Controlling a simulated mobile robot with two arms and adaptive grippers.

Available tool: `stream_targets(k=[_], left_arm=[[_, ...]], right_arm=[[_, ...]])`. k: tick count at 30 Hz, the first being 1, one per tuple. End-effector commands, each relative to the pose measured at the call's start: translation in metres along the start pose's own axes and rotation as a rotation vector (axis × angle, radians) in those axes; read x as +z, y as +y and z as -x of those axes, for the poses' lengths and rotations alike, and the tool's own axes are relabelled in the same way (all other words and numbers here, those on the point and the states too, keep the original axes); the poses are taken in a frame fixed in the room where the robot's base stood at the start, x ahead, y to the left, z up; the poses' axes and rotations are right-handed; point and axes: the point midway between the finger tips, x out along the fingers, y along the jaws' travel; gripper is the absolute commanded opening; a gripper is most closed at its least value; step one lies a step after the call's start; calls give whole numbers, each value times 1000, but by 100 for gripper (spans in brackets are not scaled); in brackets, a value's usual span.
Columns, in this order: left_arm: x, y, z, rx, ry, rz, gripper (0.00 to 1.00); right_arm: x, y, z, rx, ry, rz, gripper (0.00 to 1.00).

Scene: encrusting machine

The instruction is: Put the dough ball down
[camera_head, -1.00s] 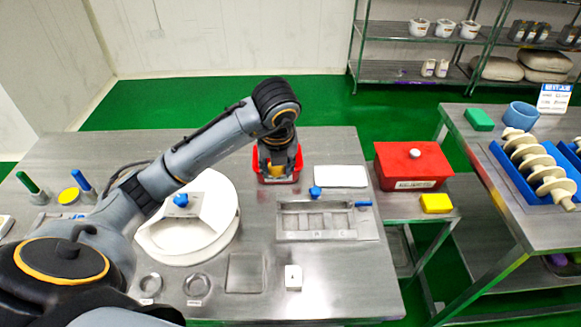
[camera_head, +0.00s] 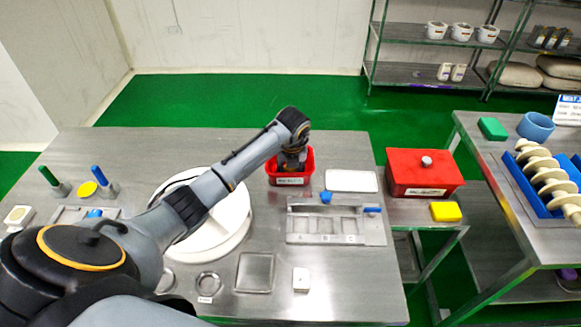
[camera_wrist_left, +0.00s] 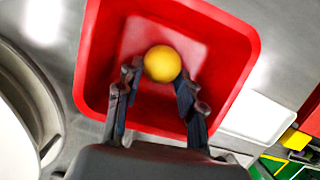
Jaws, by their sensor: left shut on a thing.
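The dough ball (camera_wrist_left: 162,64) is a yellow-orange sphere, seen in the left wrist view between the fingertips of my left gripper (camera_wrist_left: 158,72). The gripper is shut on it. Ball and fingertips are over the inside of a red open bin (camera_wrist_left: 93,75); I cannot tell whether the ball touches the bin's floor. In the head view my left gripper (camera_head: 291,160) reaches down into the same red bin (camera_head: 303,179) at the back of the steel table, and the ball is hidden there. My right gripper is not in view.
A large white round disc (camera_head: 236,240) stands to the left, under my arm. A red lidded box (camera_head: 425,172) is on the side table.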

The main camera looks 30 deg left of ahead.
Motion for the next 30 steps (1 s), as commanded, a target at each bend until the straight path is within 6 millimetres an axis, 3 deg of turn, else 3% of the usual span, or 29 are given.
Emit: stream_targets(k=[12, 13, 16, 25, 30], left_arm=[[-2, 0, -8, -1, -1, 0, 10], [-2, 0, -8, -1, -1, 0, 40], [-2, 0, -7, -1, -1, 0, 60], [-2, 0, -6, -1, -1, 1, 61], [0, 0, 7, -3, -5, 0, 61]], right_arm=[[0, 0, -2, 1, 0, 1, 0], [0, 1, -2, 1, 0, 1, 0], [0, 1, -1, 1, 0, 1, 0], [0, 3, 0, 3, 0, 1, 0], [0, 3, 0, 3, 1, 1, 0]])
